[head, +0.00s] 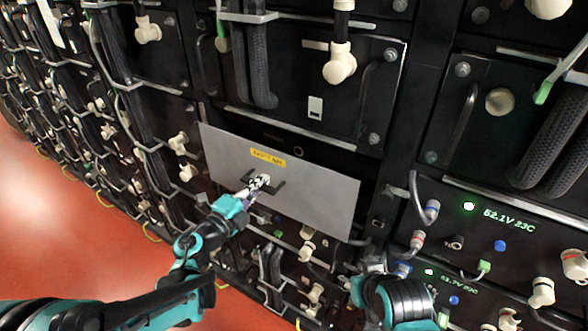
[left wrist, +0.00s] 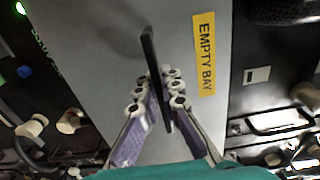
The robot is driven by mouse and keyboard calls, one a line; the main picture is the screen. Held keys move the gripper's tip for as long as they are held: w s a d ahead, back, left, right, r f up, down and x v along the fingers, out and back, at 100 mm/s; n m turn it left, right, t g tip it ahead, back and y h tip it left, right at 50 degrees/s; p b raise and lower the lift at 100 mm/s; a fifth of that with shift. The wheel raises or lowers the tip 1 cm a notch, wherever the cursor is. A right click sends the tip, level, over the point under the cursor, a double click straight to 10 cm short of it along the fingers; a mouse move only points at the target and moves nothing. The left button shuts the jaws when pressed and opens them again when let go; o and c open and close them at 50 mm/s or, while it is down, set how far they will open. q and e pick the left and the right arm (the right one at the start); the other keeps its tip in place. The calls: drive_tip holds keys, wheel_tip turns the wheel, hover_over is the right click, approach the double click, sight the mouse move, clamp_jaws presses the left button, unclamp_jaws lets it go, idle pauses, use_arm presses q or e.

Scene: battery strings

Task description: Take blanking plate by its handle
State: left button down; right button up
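The blanking plate (head: 310,192) is a flat grey sheet across a bay in the rack, with a yellow label reading "EMPTY BAY" (left wrist: 204,52). Its black bar handle (left wrist: 149,48) stands out from the plate; part of it also shows in the head view (head: 279,187). My left gripper (head: 264,181) is at the handle. In the left wrist view its pale-knuckled fingers (left wrist: 158,88) converge on either side of the bar and appear closed on it. My right gripper (head: 372,265) is low in the head view, in front of the lower modules, its fingers mostly hidden.
Black battery modules with cream connectors (head: 340,66) and thick black cables (head: 257,62) surround the plate. To the right, a module display (head: 509,216) reads 52.1V 23C. Red floor (head: 60,235) is clear at the lower left.

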use_arm(q)
drive_tip(key=shift+v, duration=2.05)
